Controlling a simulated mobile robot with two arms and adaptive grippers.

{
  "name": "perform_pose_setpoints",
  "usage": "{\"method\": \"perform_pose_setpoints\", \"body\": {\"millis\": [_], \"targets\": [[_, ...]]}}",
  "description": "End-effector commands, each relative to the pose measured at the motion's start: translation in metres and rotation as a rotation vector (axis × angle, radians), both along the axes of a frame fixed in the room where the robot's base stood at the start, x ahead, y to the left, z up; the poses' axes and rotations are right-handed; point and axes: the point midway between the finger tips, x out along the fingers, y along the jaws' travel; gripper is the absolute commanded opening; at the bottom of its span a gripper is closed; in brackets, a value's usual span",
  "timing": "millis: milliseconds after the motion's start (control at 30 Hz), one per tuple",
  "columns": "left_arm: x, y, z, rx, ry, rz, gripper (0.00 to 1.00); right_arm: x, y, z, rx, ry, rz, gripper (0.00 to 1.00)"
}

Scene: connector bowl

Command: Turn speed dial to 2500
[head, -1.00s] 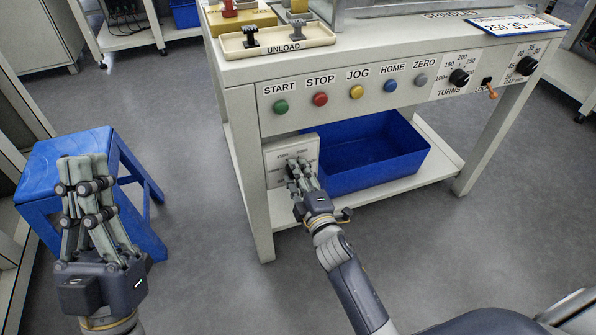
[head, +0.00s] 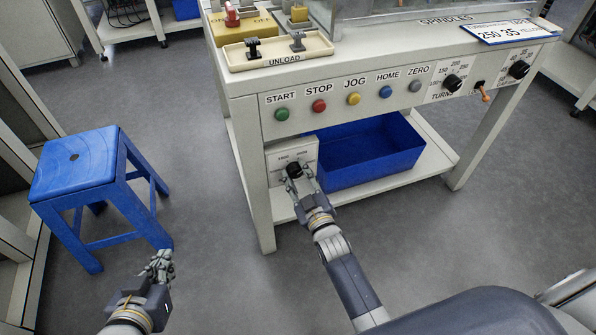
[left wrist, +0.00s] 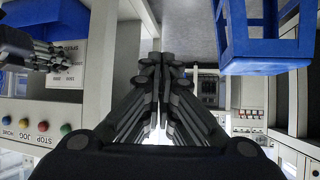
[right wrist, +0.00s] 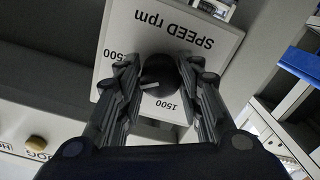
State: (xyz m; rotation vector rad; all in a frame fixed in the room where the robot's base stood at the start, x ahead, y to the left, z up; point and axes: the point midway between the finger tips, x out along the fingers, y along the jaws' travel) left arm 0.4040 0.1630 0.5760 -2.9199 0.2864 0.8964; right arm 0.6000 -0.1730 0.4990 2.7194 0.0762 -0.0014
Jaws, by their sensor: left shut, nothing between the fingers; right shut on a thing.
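The black speed dial (right wrist: 160,72) sits on a white panel marked "SPEED rpm" (right wrist: 211,49), which appears upside down in the right wrist view. The dial is also visible in the head view (head: 294,170). My right gripper (right wrist: 163,85) is shut on the dial, one finger on each side. The dial's white mark points to the lower left in the wrist view. A "1500" label is readable below the dial; a label at the left ends in "500", partly covered by a finger. My left gripper (head: 160,263) is shut and empty, low over the floor; its fingers show in the left wrist view (left wrist: 161,62).
The panel stands on the bench's lower shelf, next to a blue bin (head: 372,155). Coloured buttons, such as the red STOP button (head: 319,106), line the bench front above. A blue stool (head: 75,165) stands at the left. Grey floor between stool and bench is clear.

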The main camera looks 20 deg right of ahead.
Motion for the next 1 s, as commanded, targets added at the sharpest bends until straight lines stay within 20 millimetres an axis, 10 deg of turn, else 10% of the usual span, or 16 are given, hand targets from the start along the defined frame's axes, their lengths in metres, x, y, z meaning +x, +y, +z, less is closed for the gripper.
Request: {"method": "perform_pose_setpoints", "body": {"millis": [500,1000], "targets": [[-0.103,0.035,-0.058,0.115,0.532,0.040,0.00,0.000,0.000,-0.001,0.430,0.018,-0.001,0.10],[-0.130,0.043,-0.064,0.139,0.651,0.050,0.00,0.000,0.000,-0.002,0.589,0.023,-0.001,0.10]]}}
